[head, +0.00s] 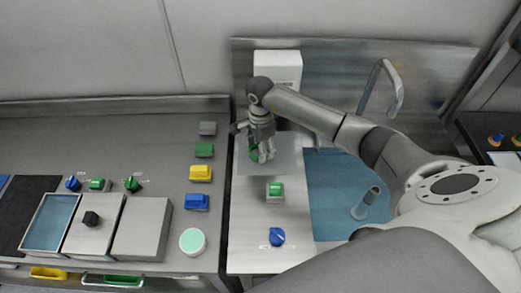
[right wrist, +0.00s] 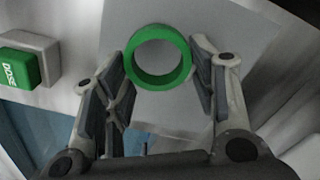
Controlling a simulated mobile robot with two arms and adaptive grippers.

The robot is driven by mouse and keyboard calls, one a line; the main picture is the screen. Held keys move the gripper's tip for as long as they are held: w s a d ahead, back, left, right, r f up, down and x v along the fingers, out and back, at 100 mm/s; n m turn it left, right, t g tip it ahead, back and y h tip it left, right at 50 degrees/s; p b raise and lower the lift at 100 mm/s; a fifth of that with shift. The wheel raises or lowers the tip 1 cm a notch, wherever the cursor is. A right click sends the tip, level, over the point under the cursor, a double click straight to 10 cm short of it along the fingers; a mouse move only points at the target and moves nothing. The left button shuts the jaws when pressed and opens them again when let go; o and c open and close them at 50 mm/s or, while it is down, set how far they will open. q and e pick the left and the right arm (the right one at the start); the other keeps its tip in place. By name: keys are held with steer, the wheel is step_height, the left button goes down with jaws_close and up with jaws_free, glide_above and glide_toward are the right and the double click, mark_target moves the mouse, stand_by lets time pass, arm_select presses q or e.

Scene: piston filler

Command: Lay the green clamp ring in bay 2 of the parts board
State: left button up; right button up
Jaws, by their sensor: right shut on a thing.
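The green clamp ring (right wrist: 150,78) sits between the two fingers of my right gripper (right wrist: 160,85) in the right wrist view, its open hole facing the camera. In the head view my right gripper (head: 260,155) points down over a pale grey square plate (head: 285,165) on the right-hand counter. A little of the green ring (head: 254,153) shows there between the fingers. The plate also shows behind the ring in the wrist view (right wrist: 235,25). I cannot make out a board with numbered bays. My left gripper is not in view.
A green DOSE button (right wrist: 20,68) is beside the plate; it also shows in the head view (head: 276,189). A blue knob (head: 277,237) is nearer. Several coloured blocks and steel lids (head: 142,230) are on the left counter.

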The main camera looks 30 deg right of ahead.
steer(key=shift+a+f, duration=0.1)
steer(key=shift+f, duration=1.05)
steer(key=shift+f, duration=0.15)
steer(key=o, duration=1.1)
steer(key=shift+o, duration=0.2)
steer(key=shift+s, duration=0.1)
